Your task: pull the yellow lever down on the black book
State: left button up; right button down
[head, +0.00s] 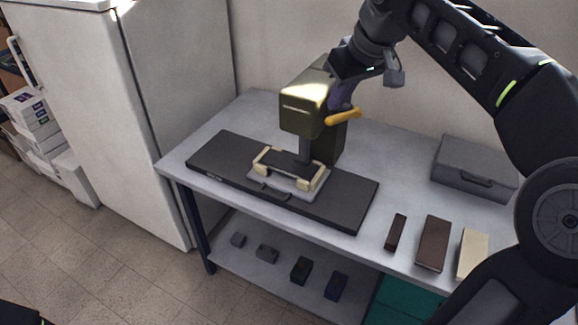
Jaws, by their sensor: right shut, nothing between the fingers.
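An olive-green press (305,100) stands on the workbench. Its yellow lever (343,117) sticks out at its right side, near level with a slight tilt. A dark ram (305,148) reaches down to a holder with cream corner blocks (318,178) on a black base plate (345,200). My right gripper (342,97) is shut and empty, just above the lever beside the press head. Whether it touches the lever cannot be told. My left gripper is out of view.
A dark brown book (396,232), a brown book (433,243) and a cream book (472,254) lie at the bench's front right. A grey case (472,167) sits behind them. Several small dark blocks lie on the lower shelf (225,268). A white cabinet (110,100) stands left.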

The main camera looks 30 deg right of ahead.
aim_at(336, 118)
jog(key=shift+f, duration=0.15)
jog(key=shift+f+b, duration=0.65)
jog(key=shift+f, duration=0.05)
jog(key=shift+s+a+f+b, duration=0.15)
jog(key=shift+a+f+b, duration=0.05)
jog(key=shift+f+b, duration=0.5)
jog(key=shift+s+a+f+b, duration=0.15)
jog(key=shift+a+f+b, duration=0.05)
jog(key=shift+f+b, duration=0.45)
jog(key=shift+s+a+f+b, duration=0.1)
jog(key=shift+f+b, duration=0.55)
jog(key=shift+f, duration=0.05)
jog(key=shift+s+a+f+b, duration=0.1)
jog(key=shift+f+b, duration=0.5)
jog(key=shift+f, duration=0.1)
jog(key=shift+w, duration=0.1)
jog(key=shift+f+b, duration=1.15)
jog(key=shift+f, duration=0.3)
